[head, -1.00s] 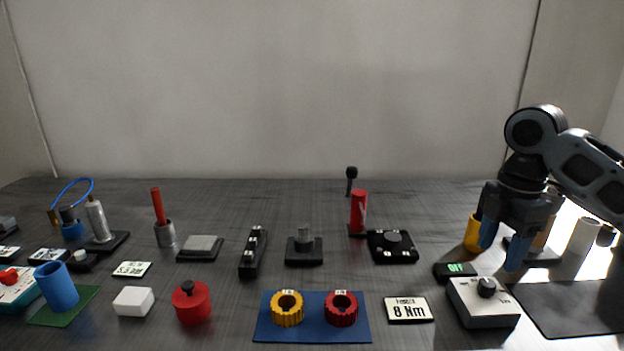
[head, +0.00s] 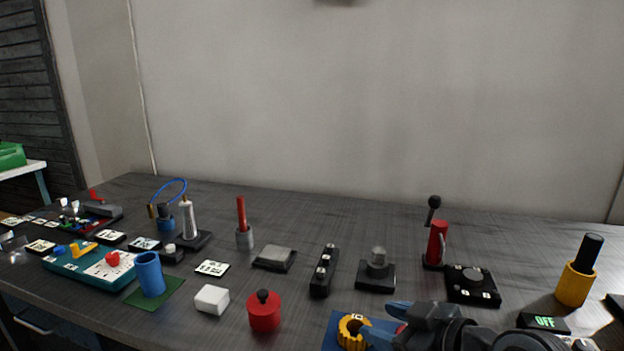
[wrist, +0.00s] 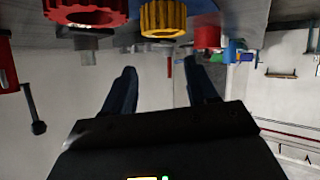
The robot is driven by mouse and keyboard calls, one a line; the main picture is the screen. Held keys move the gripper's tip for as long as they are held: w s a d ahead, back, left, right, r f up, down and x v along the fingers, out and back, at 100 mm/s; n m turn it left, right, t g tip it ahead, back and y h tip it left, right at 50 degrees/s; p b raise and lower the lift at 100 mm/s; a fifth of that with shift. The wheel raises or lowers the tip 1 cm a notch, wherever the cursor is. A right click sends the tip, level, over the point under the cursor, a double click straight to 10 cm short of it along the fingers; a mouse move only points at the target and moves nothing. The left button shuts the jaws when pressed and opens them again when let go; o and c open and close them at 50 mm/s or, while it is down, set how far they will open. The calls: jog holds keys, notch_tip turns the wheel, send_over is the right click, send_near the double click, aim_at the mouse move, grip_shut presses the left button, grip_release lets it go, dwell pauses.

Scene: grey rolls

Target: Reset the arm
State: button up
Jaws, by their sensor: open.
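My gripper (head: 385,322) is at the bottom right of the head view, low over the front of the table, in front of the blue mat (head: 333,335). Its blue fingers are apart and hold nothing; the wrist view (wrist: 160,90) shows an empty gap between them. A yellow ribbed ring (head: 352,331) on the mat is right beside the fingers. A red ribbed ring (wrist: 88,12) shows in the wrist view and is mostly hidden behind my gripper in the head view. The wrist view is upside down.
A red lidded pot (head: 264,312) and a white block (head: 212,299) stand left of the mat. A black switch base (head: 472,287), a red post (head: 436,245) and a yellow holder (head: 577,285) stand behind and right. The OFF display (head: 543,322) is near my arm.

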jog(key=s+a+f+m+t, duration=0.1)
jog(key=s+m, duration=0.1)
jog(key=s+a+f+m+t+h, duration=0.1)
jog(key=s, duration=0.2)
jog(key=s+a+f+m+h, duration=0.1)
jog(key=s+m, duration=0.1)
jog(key=shift+s+f+m+t, duration=0.3)
jog(key=shift+s+t, duration=0.05)
jog(key=shift+t, duration=0.05)
jog(key=s+d+f+m+t+h+p, duration=0.1)
jog(key=s+d+f+m+h, duration=0.1)
jog(key=s, duration=0.5)
jog(key=s+d+f+m+h, duration=0.1)
jog(key=s+f+m+h, duration=0.1)
jog(key=s, duration=0.5)
jog(key=s+d+r, duration=0.2)
jog(key=s+d, duration=0.1)
jog(key=s, duration=0.4)
jog(key=s+d+r+h, duration=0.1)
jog(key=s+d+r, duration=0.2)
jog(key=s, duration=0.3)
jog(key=s+d+r, duration=0.3)
jog(key=s, duration=0.4)
jog(key=shift+s+n+t+h+p, duration=0.3)
jog(key=shift+t+h+p, duration=0.1)
